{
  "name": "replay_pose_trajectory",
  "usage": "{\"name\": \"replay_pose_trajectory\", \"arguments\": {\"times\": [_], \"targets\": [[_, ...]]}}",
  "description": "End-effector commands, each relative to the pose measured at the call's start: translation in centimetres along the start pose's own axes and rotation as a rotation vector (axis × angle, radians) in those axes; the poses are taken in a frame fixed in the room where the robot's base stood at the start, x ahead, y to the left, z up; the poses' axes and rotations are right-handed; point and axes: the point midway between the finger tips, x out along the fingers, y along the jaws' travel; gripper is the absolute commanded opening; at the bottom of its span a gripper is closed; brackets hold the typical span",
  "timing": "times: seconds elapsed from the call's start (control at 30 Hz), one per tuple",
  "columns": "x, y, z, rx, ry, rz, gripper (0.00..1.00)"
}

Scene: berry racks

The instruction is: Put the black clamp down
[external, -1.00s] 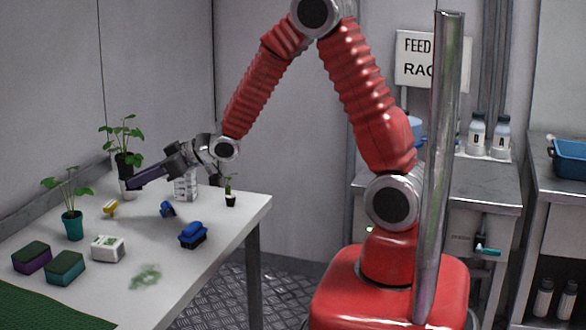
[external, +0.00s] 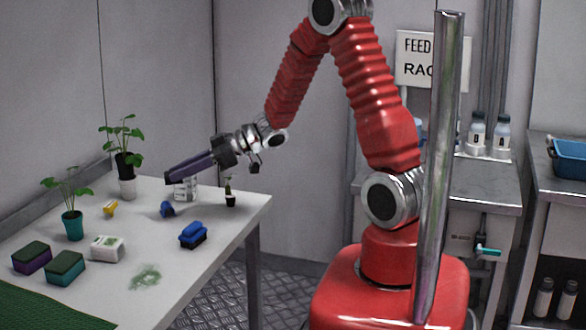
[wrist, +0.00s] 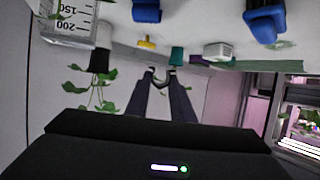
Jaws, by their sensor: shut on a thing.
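My gripper (external: 170,178) is above the back part of the white table, its long dark purple fingers pointing left and slightly down. In the wrist view, the two fingers (wrist: 160,80) come together at their tips. A small dark piece (wrist: 159,76) shows between the tips, likely the black clamp. Its shape is too small to make out, and I cannot pick it out in the external view. The fingers are shut on it, held in the air clear of the table top.
On the table (external: 215,222) stand a tall plant (external: 124,165), a teal-potted plant (external: 72,222), a small dark-potted plant (external: 230,199), a beaker (external: 186,189), blue items (external: 193,235), a yellow item (external: 110,209) and a white box (external: 107,248). The front right table top is clear.

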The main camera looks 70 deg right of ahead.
Motion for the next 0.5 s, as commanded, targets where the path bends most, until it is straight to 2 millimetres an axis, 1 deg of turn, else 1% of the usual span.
{"name": "replay_pose_trajectory", "arguments": {"times": [0.03,0.1,0.3,0.4,0.5], "targets": [[-1.1,-0.1,0.6,-0.007,0.005,-0.022,0.01],[-2.5,-0.6,1.3,-0.024,0.014,-0.063,0.01],[-6.4,-2.5,3.1,-0.062,0.035,-0.169,0.01],[-7.6,-3.2,3.6,-0.075,0.041,-0.203,0.01],[-8.2,-3.6,3.9,-0.082,0.044,-0.221,0.01]]}}
